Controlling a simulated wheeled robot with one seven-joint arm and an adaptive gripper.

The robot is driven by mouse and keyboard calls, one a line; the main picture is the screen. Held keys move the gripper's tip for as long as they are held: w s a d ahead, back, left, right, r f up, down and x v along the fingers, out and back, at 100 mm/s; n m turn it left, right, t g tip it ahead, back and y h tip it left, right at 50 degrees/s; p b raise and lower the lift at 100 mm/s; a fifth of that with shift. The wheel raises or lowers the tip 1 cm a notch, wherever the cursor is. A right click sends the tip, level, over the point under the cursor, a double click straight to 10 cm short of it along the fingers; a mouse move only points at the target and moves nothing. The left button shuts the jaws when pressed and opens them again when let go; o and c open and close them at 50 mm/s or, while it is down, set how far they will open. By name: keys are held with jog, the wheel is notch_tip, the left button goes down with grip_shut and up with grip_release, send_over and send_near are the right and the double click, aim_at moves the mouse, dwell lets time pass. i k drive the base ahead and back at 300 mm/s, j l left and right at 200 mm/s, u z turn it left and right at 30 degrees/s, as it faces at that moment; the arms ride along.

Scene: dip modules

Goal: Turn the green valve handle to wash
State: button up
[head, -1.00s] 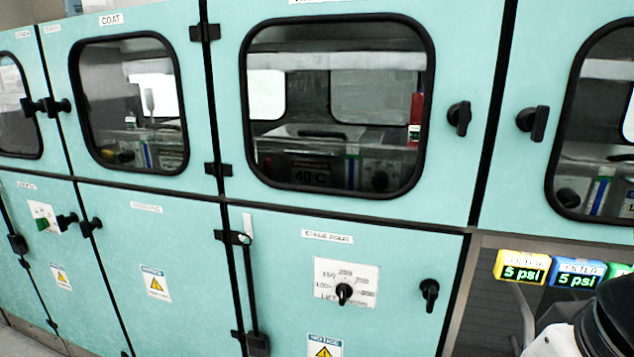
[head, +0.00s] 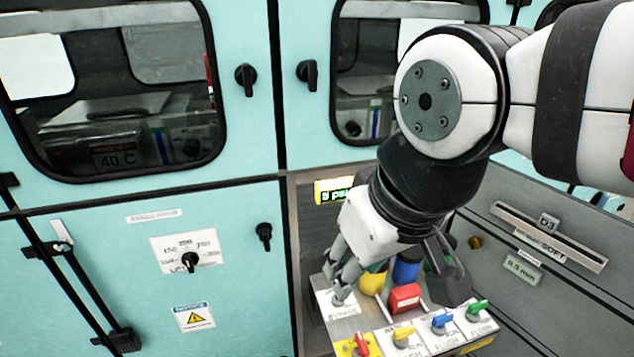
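In the head view, a small green valve handle (head: 477,309) sits at the right end of a row of coloured handles on a low sloping panel. The lettering on its white plate is too small to read. My gripper (head: 397,283) is over the back part of this panel, to the left of and behind the green handle. Its fingers are spread apart, one at the left and one dark one at the right. The right finger is close to the green handle, but I cannot tell whether they touch. I see nothing held between the fingers.
Blue (head: 441,322), yellow (head: 403,336) and red (head: 361,346) handles share the row. Behind them are a red block (head: 404,298) and upright yellow (head: 372,282) and blue (head: 407,266) parts. Teal cabinets (head: 150,270) stand left; a grey drawer front (head: 510,275) is right.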

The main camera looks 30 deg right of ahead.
aim_at(474, 308)
jog(key=l+z, duration=0.1)
jog(key=z, duration=1.25)
jog(key=k+j+z, duration=0.1)
jog(key=z, duration=0.3)
jog(key=k+j+z, duration=0.1)
jog(key=z, duration=0.35)
jog(key=k+j+z, duration=0.1)
jog(key=z, duration=0.3)
jog(key=k, duration=0.05)
